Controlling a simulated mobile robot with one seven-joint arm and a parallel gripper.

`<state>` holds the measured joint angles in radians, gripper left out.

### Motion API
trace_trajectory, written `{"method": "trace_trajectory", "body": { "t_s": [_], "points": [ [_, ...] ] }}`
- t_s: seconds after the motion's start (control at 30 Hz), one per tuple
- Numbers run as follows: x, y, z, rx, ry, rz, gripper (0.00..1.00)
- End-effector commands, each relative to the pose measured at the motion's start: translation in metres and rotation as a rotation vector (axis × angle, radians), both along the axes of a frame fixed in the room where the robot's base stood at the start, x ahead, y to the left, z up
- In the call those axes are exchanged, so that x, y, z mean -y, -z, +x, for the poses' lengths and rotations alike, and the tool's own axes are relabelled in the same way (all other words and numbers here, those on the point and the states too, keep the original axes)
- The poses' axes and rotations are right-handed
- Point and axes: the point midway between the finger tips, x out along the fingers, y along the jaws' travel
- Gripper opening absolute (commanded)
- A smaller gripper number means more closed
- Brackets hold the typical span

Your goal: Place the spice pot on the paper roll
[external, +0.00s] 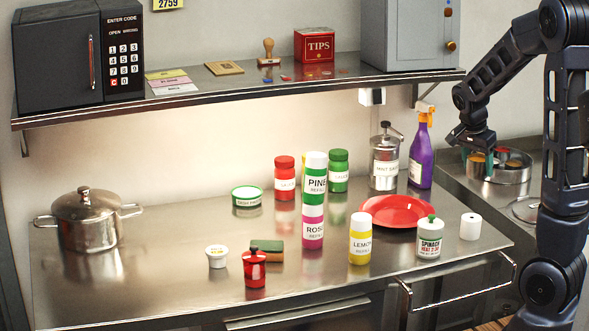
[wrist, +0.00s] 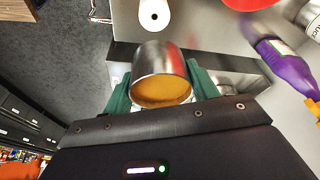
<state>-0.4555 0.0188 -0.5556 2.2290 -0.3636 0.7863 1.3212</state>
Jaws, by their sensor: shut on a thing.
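The spice pot, a small steel cup (wrist: 158,56) with orange-brown spice in it, is between the dark green fingers of my gripper (wrist: 160,82) in the wrist view. The gripper is shut on its sides. In the external view my gripper (external: 480,160) is at the right, beyond the counter's right end, by the round steel tin. The pot is small and partly hidden there. The paper roll (external: 470,227) is a short white cylinder standing at the counter's right front. It also shows in the wrist view (wrist: 154,14), apart from the pot, with a dark hole in its top.
A round steel tin (external: 515,176) with spice pots stands on the right-hand surface. A shelf (external: 250,92) overhangs the counter's back. The counter's left front is clear.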

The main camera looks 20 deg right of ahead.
Motion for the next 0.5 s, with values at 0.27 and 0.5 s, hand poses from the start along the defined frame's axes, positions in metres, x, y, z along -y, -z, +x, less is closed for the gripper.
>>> {"method": "trace_trajectory", "body": {
  "t_s": [0.27, 0.5],
  "points": [
    [0.000, 0.059, -0.001, -0.004, 0.000, -0.002, 0.35],
    [0.000, 0.080, 0.000, 0.000, 0.000, 0.000, 0.35]
  ]
}}
